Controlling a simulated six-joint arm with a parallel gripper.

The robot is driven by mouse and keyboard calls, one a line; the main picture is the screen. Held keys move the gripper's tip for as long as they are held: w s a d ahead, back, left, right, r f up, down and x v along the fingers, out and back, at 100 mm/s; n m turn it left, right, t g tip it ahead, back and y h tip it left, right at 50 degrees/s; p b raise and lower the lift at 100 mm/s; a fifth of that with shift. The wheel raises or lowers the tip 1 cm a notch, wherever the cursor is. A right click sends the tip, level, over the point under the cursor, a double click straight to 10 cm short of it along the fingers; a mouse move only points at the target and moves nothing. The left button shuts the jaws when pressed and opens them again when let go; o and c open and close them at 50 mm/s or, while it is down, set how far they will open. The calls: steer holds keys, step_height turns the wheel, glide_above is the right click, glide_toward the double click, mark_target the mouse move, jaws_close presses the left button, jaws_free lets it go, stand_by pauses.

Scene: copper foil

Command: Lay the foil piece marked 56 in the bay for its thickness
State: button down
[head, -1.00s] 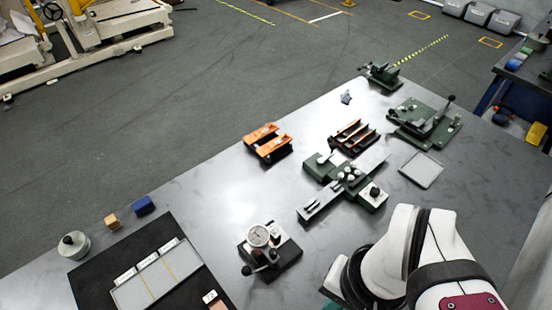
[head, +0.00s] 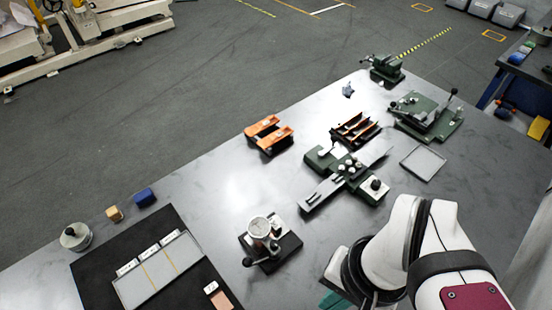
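A copper-coloured foil piece (head: 224,301) with a small white label lies on the black mat at the bottom left, cut by the picture's lower edge. Its number is too small to read. A shallow grey tray (head: 135,292) lies on the same mat to its left. Yellow lines split the tray into bays, and white label blocks stand along its far edge. Their markings are not legible, and no foil shows in the bays. My white arm reaches in at the bottom right. My gripper is not visible, and a teal part shows only partly below the arm.
A dial gauge on a stand (head: 259,228) stands between the mat and my arm. Further back are an orange rack (head: 268,134), a green slide fixture (head: 345,175), a dark slotted rack (head: 355,129) and an empty grey tray (head: 423,163). The table's middle left is clear.

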mark_target(275, 224)
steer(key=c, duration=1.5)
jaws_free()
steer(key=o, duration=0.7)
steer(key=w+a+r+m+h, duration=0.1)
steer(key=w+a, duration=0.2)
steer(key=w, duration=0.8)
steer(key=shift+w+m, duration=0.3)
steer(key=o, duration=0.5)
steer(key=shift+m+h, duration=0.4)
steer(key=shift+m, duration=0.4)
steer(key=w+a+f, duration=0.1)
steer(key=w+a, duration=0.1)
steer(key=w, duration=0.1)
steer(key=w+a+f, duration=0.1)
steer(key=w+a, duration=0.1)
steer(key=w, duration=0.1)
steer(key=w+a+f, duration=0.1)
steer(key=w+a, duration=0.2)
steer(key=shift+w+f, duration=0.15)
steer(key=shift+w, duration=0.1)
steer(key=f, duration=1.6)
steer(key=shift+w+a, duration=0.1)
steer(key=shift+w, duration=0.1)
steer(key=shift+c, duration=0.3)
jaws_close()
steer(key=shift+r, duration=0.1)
